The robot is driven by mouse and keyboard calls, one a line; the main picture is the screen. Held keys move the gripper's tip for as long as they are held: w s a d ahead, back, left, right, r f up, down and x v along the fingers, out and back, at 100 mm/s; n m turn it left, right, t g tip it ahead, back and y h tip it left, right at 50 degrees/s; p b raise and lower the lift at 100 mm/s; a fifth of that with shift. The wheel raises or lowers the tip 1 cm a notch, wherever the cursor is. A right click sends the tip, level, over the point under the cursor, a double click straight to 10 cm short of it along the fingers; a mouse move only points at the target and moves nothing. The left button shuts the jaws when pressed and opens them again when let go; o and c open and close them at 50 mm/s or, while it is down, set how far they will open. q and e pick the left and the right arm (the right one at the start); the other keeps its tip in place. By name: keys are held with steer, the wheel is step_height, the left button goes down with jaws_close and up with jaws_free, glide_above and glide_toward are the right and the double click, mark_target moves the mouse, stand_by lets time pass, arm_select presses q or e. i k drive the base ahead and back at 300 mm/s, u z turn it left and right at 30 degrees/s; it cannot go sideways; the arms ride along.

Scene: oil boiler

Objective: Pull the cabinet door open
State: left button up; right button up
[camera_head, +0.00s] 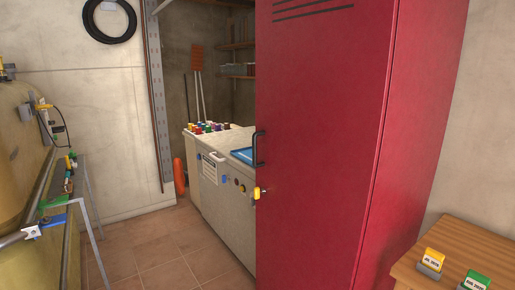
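The tall red cabinet door (318,150) fills the middle right of the head view. It has dark vent slots near the top and a black bar handle (257,148) on its left edge. Below the handle is a small yellow-tagged lock or key (258,191). The door looks shut, with no gap visible along its edge. The cabinet's red side wall (425,130) runs back to the right. Neither of my grippers shows in the view, and nothing touches the handle.
A wooden table (455,240) with yellow (433,258) and green (475,280) labelled blocks stands at the lower right. A white control unit (222,200) stands left of the cabinet. A yellow tank (20,150) with pipes is at the far left. Tiled floor (160,245) is clear between.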

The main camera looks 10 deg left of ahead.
mark_target(323, 68)
steer(key=u, duration=0.45)
steer(key=i, duration=0.95)
steer(key=u, duration=0.15)
